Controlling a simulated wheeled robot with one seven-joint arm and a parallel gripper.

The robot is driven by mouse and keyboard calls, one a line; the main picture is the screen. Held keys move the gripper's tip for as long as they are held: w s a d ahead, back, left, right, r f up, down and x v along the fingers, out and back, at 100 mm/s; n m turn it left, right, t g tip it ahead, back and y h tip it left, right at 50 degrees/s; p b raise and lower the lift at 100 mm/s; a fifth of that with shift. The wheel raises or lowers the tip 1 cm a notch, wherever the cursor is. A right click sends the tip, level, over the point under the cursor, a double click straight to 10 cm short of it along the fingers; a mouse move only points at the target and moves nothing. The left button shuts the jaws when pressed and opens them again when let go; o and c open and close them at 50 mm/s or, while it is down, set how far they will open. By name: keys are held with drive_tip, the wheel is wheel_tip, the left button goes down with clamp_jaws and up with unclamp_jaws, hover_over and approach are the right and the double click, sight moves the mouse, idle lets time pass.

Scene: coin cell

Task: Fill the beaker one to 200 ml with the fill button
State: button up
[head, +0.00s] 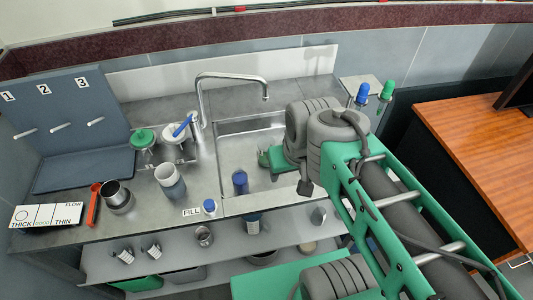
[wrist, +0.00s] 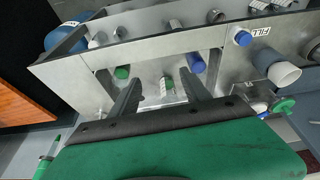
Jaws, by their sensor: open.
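The blue fill button (head: 209,206) stands on the counter front beside the FILL label (head: 191,212); in the wrist view the button (wrist: 243,38) is at upper right. A pale cup-like vessel (head: 171,183) stands on the counter left of the sink and shows in the wrist view too (wrist: 284,75). I cannot tell which vessel is beaker one. My gripper (wrist: 162,76) is open above the sink; whether the fingers touch anything is unclear. In the head view my arm largely hides it.
A blue cylinder (head: 240,182) stands in the sink (head: 225,151). The tall tap (head: 203,100) rises behind it. The shelf below (head: 180,265) holds several vessels.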

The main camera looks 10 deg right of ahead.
drive_tip(key=shift+c, duration=0.2)
clamp_jaws()
idle(0.3)
idle(1.2)
